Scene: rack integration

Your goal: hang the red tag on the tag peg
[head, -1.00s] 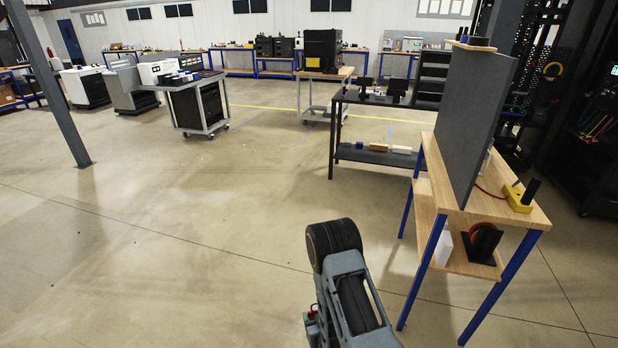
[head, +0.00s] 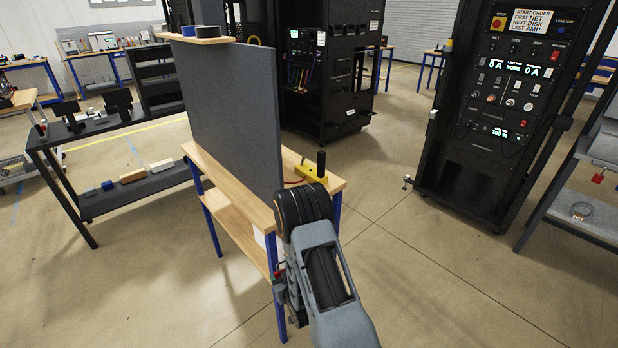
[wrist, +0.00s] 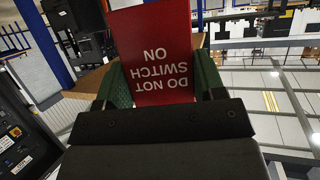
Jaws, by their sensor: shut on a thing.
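The red tag (wrist: 152,32) fills the upper middle of the wrist view. It reads "DO NOT SWITCH ON" in white letters, upside down in the picture. My gripper (wrist: 160,78) is shut on it, with one green finger at each side of the tag. I cannot pick out the tag peg in either view.
A wooden bench (head: 234,190) with a tall grey panel (head: 228,100) stands just beyond my arm. A black rack (head: 490,115) with lit displays stands at the right. A grey shelf unit (head: 580,240) is at the far right edge. Floor between bench and rack is clear.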

